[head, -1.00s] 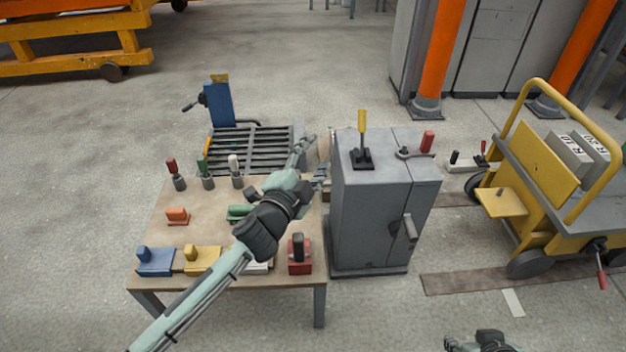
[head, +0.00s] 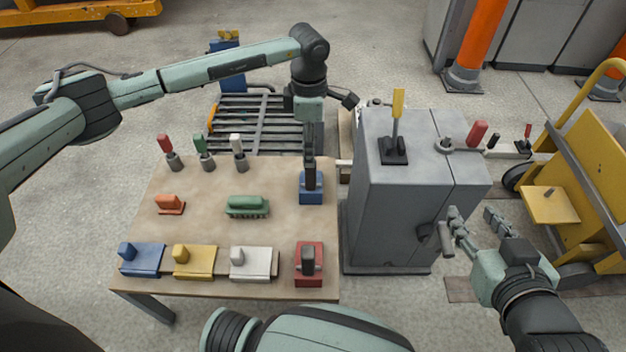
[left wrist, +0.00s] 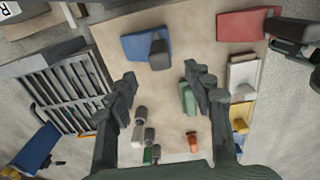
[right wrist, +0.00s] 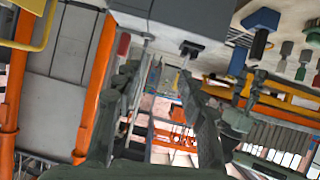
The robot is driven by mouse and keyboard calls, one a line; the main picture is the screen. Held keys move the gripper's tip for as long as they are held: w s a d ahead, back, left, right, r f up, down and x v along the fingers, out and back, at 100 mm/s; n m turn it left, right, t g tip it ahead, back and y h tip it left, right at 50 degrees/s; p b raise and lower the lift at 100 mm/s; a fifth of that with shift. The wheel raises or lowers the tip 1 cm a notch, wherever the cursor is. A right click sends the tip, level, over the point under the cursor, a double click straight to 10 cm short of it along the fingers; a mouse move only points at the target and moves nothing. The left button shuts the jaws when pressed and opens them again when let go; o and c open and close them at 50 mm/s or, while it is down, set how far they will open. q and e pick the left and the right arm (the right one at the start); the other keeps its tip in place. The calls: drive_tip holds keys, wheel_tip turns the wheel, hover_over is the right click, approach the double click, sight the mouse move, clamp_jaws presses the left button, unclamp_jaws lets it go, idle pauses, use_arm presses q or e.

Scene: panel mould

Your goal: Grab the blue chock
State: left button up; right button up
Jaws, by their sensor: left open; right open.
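Two blue pieces are on the table. One, a blue block with a blue knob (head: 142,259), sits at the front left corner. The other, a blue block with a dark upright grip (head: 311,192), sits at the back right; it also shows in the left wrist view (left wrist: 140,46). I cannot tell which is the chock. My left gripper (head: 310,140) points down above the table's back right edge, close to the dark-gripped blue block. Its fingers (left wrist: 160,85) are open and empty. My right gripper (head: 474,222) is open and empty beside the grey cabinet's handle.
The table (head: 215,225) also holds yellow (head: 195,262), white (head: 254,264) and red (head: 309,272) blocks, a green piece (head: 247,206), an orange piece (head: 170,205) and several upright handled tools. The grey cabinet (head: 390,215) stands at the right, a yellow cart (head: 575,200) beyond.

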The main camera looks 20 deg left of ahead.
sight(311, 171)
use_arm(q)
wheel_tip(311, 171, down, 6)
drive_tip(key=shift+d+f, duration=0.1)
clamp_jaws()
idle(0.5)
